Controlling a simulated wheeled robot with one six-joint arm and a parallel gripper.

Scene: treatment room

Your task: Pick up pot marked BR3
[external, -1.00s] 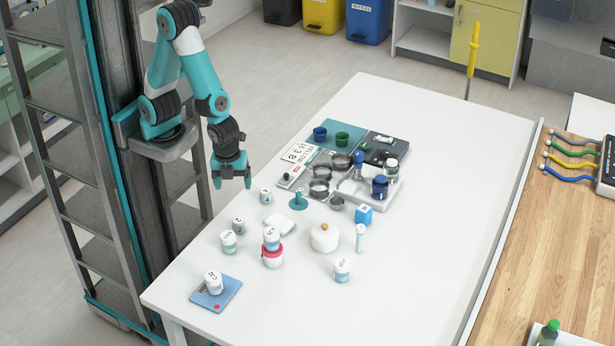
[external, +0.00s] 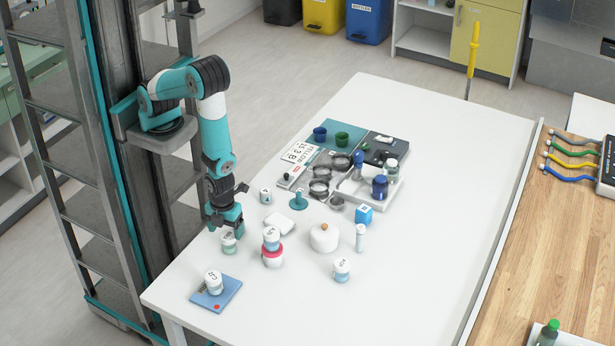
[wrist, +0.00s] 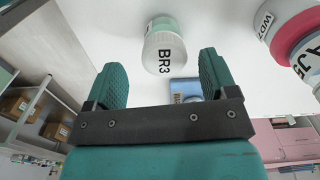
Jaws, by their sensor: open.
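The pot marked BR3 (wrist: 165,52) has a white lid and a pale green body. In the wrist view it lies ahead of and between my two teal fingers, with its lettering sideways. In the external view a small pale green pot (external: 229,244), which looks like the same one, stands on the white table just below my gripper (external: 225,225). My gripper is open and empty, also seen in the wrist view (wrist: 160,68). I cannot tell whether the fingers are beside the pot or still above it.
A pot stacked on a red-banded pot (external: 272,258) stands close to the right. A blue card (external: 230,290) bearing another pot lies in front. A white lidded jar (external: 324,238) and a white dish (external: 280,222) are farther right. The table's near right part is clear.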

